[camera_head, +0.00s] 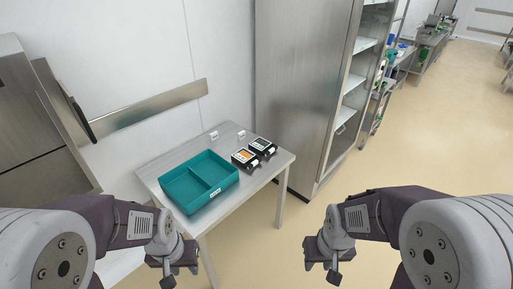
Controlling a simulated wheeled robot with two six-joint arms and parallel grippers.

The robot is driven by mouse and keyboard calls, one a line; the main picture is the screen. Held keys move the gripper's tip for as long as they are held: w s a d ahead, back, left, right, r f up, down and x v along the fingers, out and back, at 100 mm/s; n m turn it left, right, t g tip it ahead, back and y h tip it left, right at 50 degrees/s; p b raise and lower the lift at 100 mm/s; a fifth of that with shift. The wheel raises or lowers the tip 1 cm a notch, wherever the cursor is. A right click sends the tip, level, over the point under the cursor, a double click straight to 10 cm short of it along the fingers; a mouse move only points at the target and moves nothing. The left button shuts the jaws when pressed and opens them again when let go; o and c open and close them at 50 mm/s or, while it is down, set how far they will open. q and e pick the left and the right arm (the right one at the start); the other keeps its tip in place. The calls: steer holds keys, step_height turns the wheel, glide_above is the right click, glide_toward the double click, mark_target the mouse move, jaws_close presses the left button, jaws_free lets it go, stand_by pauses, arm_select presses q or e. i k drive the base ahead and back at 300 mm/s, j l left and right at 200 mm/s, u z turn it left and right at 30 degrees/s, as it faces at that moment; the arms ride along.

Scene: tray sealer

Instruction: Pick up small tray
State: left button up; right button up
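A teal tray (206,198) with a divider between two compartments lies on a small metal table in the head view. It is the only tray I can make out, and its compartments look empty. A small white label is on its near right side. My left gripper (174,271) is in front of and below the tray in the picture, apart from it. My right gripper (328,271) is further right, over the floor and clear of the table. I see nothing held in either gripper, but their finger openings are not clear.
Two small dark devices (244,159) sit on the metal table (236,200) right of the tray, with small white tags (214,135) behind. A tall steel cabinet (298,90) stands behind the table on the right. Open floor (400,150) lies to the right.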

mark_target(245, 158)
steer(key=i+l+u, duration=0.15)
steer(key=i+l, duration=0.15)
steer(key=i+l+u, duration=0.15)
steer(key=i+l, duration=0.15)
steer(key=i+l+u, duration=0.2)
steer(key=i+l, duration=0.15)
steer(key=i+l+u, duration=0.15)
steer(key=i+l, duration=0.15)
steer(key=i+l+u, duration=0.15)
steer(key=l, duration=0.4)
steer(key=i+l+u, duration=0.15)
steer(key=i+l, duration=0.2)
steer(key=l, duration=0.15)
